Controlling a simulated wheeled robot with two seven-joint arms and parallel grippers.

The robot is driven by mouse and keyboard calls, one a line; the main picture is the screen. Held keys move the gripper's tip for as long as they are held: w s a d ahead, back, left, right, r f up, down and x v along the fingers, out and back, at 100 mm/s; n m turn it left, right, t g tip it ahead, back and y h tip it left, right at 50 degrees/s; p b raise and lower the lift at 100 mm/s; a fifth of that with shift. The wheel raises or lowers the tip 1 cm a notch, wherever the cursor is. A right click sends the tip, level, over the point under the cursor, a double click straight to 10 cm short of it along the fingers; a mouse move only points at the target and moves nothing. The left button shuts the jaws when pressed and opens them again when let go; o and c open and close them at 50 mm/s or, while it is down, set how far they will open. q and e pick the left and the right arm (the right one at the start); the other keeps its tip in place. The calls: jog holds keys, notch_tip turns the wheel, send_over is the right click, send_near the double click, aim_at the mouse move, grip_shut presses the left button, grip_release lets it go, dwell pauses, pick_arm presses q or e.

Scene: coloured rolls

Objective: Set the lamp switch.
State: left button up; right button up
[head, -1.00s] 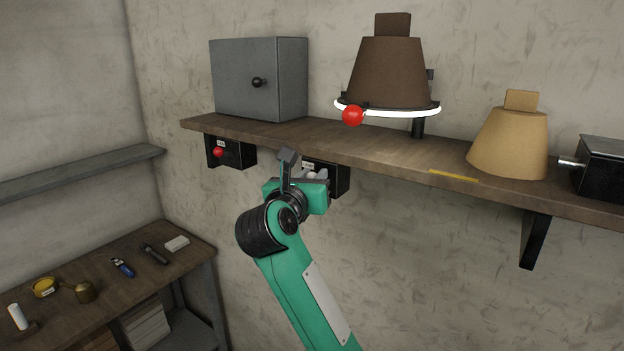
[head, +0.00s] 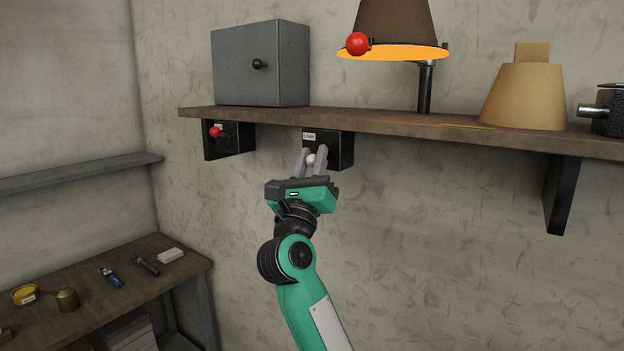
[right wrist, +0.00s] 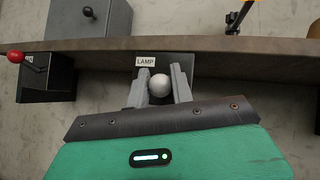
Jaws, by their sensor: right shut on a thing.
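The lamp switch is a black box (head: 341,150) under the wooden shelf, with a LAMP label and a pale round knob (head: 310,159). My right gripper (head: 311,162) is shut on the knob from below. In the right wrist view the knob (right wrist: 160,85) sits between the two grey fingers, and the label (right wrist: 146,61) is just above it. The fingers hide the lever below the knob. The lamp (head: 393,22) on the shelf has a dark brown shade, its top cut off by the frame, and an orange glowing underside with a red ball at its rim. My left gripper is out of view.
A second black box (head: 233,141) with a red knob (head: 215,132) hangs to the left. The shelf (head: 400,122) carries a grey cabinet (head: 262,65), a tan cone-shaped shade (head: 524,95) and a dark device (head: 607,113). A lower workbench (head: 90,290) stands at left.

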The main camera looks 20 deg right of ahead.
jog(key=shift+d+f+n+t+b, duration=0.1)
jog(key=shift+f+n+t+b, duration=0.4)
jog(key=shift+t+b, duration=0.5)
pick_arm(q)
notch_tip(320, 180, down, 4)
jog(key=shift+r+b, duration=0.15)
jog(key=shift+b, duration=0.25)
pick_arm(e)
jog(key=shift+w+r+n+t+y, duration=0.1)
jog(key=shift+r+n+t+y, duration=0.05)
jog(key=shift+n+t+y, duration=0.15)
jog(key=o, duration=0.7)
jog(key=shift+c, duration=0.2)
